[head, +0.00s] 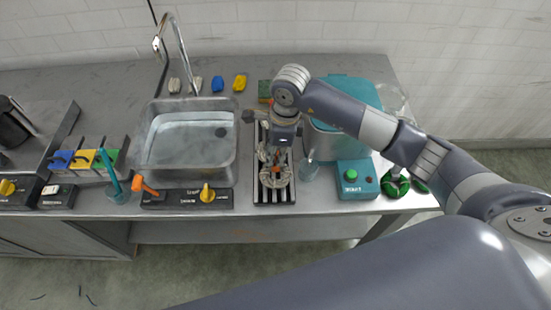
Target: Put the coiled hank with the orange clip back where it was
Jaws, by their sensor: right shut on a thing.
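The coiled hank (284,181) is a pale beige loop with a small orange clip (276,169). It is at the black slatted rack (262,196) right of the sink, over its front half. My right gripper (277,158) points down there and is shut on the hank near the clip. The gripper hides part of the hank. I cannot tell whether the hank rests on the slats or is just above them. My left gripper is not in view.
Blue (217,84) and yellow (240,82) items lie behind the sink.

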